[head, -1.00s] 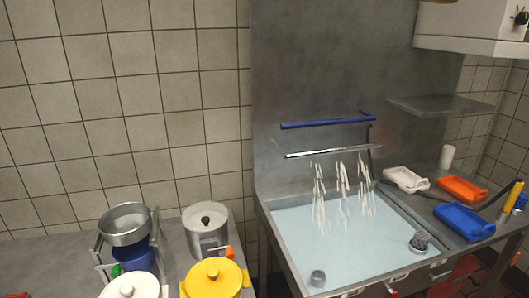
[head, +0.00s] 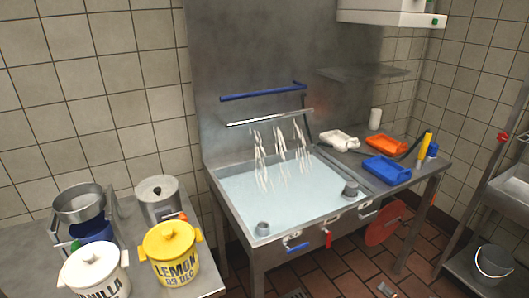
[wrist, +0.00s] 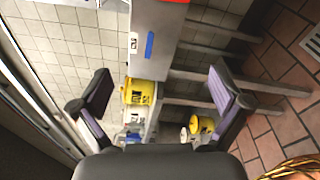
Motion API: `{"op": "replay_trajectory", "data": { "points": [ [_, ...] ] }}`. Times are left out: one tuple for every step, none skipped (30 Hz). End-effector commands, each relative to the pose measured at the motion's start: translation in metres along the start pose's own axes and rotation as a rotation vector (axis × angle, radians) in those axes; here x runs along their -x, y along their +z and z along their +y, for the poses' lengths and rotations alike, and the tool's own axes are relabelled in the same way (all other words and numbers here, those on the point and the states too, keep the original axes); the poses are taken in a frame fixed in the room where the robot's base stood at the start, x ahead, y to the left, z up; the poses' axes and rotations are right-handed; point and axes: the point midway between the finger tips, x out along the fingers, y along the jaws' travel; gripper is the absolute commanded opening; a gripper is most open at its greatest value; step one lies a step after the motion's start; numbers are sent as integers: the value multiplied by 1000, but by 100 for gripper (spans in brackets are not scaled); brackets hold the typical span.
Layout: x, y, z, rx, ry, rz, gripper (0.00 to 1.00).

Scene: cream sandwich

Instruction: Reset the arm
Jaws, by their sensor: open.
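My gripper (wrist: 163,97) shows in the wrist view with its two dark fingers spread wide apart. It is open, and nothing is between the fingers. Beyond it, well away, are yellow tubs (wrist: 138,92), a steel frame and tiled floor. My gripper does not show in the head view.
A steel sink (head: 268,190) full of water stands mid-picture in the head view. On the left counter are a yellow LEMON tub (head: 172,255), a white VANILLA tub (head: 95,275) and steel pots. Blue (head: 387,170), orange (head: 385,144) and white trays lie right of the sink. Floor shows at right.

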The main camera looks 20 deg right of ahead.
Motion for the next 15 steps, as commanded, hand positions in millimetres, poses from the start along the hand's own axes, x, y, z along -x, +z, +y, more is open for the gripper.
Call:
{"op": "replay_trajectory", "data": {
  "points": [
    [-7, -3, 6, 25, 5, 31, 100],
    [-10, -4, 9, 43, 8, 48, 100],
    [-14, -7, 13, 64, 12, 69, 100],
    [-18, -8, 16, 80, 15, 86, 100],
    [-21, -10, 19, 99, 19, 103, 100],
    [-25, -13, 24, 125, 24, 127, 100],
    [-29, -16, 28, 147, 29, 149, 100],
    [-32, -18, 32, 169, 34, 170, 100],
    [-38, -22, 39, 206, 42, 203, 100],
    [-43, -25, 44, 232, 49, 230, 100],
    [-47, -29, 49, 263, 58, 259, 100],
    [-54, -36, 57, 307, 71, 305, 100],
    [-59, -41, 64, 345, 83, 341, 100],
    [-64, -47, 70, 382, 95, 376, 100],
    [-70, -55, 79, 433, 114, 425, 100]
  ]
}}
